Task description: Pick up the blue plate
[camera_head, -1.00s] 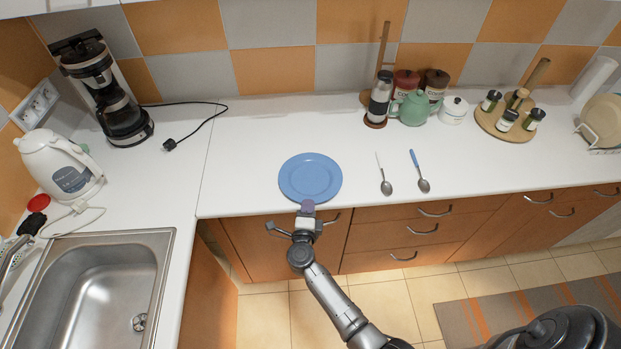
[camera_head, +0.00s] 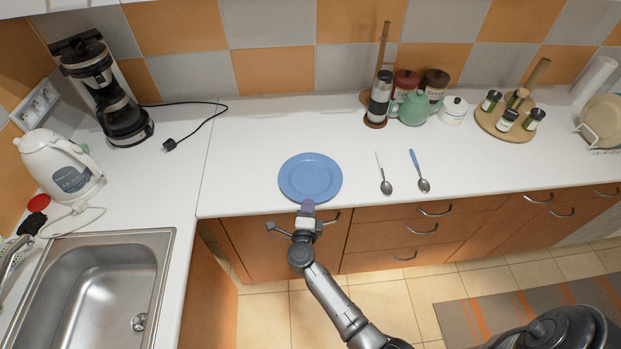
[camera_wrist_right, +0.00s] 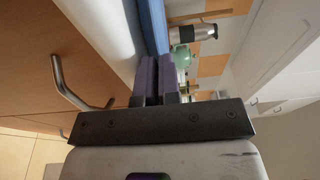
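The blue plate (camera_head: 310,177) lies near the front edge of the white counter in the head view. In the right wrist view its rim (camera_wrist_right: 152,25) shows nearly edge-on, just beyond the fingers. My right gripper (camera_head: 307,207) is at the plate's near rim, in front of the counter edge. Its purple fingers (camera_wrist_right: 158,78) are close together and appear shut on the rim; the contact itself is partly hidden. The plate shows no clear lift from the counter. My left gripper is not in view.
Two spoons (camera_head: 421,172) lie right of the plate. A green teapot (camera_head: 414,108), jars and a spice rack (camera_head: 508,118) stand behind. The sink (camera_head: 95,290), kettle (camera_head: 60,165) and coffee maker (camera_head: 108,95) are at left.

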